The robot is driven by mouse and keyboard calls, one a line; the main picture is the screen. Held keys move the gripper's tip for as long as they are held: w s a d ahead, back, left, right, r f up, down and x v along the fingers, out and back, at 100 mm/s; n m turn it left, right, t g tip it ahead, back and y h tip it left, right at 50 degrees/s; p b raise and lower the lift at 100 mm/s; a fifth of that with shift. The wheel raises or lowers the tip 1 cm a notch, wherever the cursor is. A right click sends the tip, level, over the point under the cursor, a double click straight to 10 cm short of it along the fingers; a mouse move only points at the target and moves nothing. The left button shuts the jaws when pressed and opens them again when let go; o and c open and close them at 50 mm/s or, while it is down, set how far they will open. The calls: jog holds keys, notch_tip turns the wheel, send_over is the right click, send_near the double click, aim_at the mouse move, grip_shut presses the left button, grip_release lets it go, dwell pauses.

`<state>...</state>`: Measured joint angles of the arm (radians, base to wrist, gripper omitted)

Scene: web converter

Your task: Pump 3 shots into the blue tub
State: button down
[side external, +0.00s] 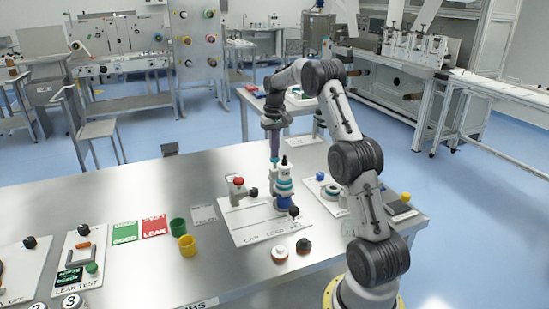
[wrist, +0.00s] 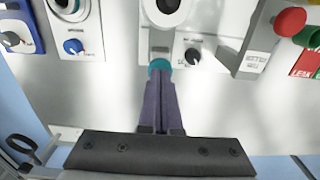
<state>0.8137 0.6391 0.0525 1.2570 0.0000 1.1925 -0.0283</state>
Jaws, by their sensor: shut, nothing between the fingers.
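My gripper (side external: 274,160) is shut and empty, fingers pointing down beside the pump station. In the wrist view its purple fingers (wrist: 163,80) are pressed together. A teal piece (wrist: 159,65) shows just beyond their tips; I cannot tell whether they touch it. A green tub (side external: 178,226) and a yellow tub (side external: 188,246) stand further left.
A red-topped post (side external: 238,186) stands left of the unit. A black knob (side external: 294,211) is close in front. Green and red cards (side external: 155,227) lie left. Bare table (side external: 135,185) shows at the back left.

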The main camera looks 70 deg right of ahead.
jog(key=shift+f, duration=1.15)
jog(key=shift+r, duration=2)
jog(key=shift+f, duration=0.5)
